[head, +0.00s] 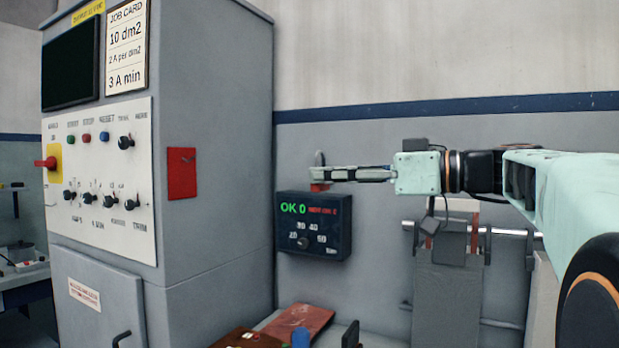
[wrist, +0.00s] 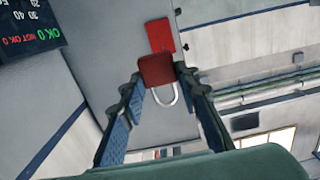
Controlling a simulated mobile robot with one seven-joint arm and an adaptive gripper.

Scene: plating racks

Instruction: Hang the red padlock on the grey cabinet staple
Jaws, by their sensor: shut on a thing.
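My gripper (head: 322,175) is shut on the red padlock (head: 319,187), held in the air in front of the back wall. In the head view the padlock's body is partly hidden by the fingers and its grey shackle stands up above them. In the wrist view my gripper (wrist: 158,73) has a fingertip on each side of the padlock's body (wrist: 157,68), and the shackle loop shows below it. The grey cabinet (head: 215,230) stands at the left, with a red plate (head: 181,174) on its side. A small dark projection on that plate may be the staple. The padlock is apart from it.
A dark display box (head: 313,225) reading "OK 0" is on the wall just below my gripper. A rail (head: 500,232) with hanging grey pieces runs at the right. Red and blue things lie low in front. The air between padlock and cabinet looks clear.

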